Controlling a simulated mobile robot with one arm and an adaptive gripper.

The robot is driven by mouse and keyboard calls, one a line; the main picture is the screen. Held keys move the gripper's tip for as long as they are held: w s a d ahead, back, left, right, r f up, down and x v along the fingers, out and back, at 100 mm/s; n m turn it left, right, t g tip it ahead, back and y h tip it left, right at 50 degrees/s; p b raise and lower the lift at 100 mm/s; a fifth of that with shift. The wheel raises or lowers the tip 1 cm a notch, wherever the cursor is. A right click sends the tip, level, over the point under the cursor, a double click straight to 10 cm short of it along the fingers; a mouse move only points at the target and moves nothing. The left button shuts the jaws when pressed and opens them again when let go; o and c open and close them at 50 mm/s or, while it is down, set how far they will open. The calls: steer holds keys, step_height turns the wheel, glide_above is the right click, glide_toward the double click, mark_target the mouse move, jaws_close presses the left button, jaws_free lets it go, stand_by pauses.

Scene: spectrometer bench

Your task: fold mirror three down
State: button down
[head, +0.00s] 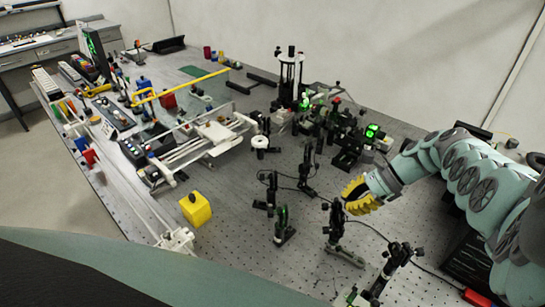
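My gripper (358,196) has yellow fingers and comes in from the right over the bench. Its fingertips are just beside the top of a black post-mounted optic (335,222), which stands upright on a grey foot. I cannot tell whether they touch, or whether the fingers are open or shut. Similar black mounts stand nearby: one with a greenish face (282,228) to the left, one (306,172) behind, and one (398,258) in front at the right. No label shows which of them is mirror three.
A perforated grey optical bench (245,225) has bare room at the front left, around a yellow cube (195,208). A mount with a green glow (372,132) stands behind my gripper. A white rail assembly (215,132) fills the left middle. Cables cross the bench.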

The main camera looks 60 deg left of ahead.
steer(key=shift+s+a, duration=0.1)
steer(key=shift+s, duration=0.05)
steer(key=shift+r, duration=0.1)
stand_by(0.3)
steer(key=shift+s+r+p, duration=0.1)
steer(key=shift+s+p, duration=0.05)
steer(key=shift+p, duration=0.35)
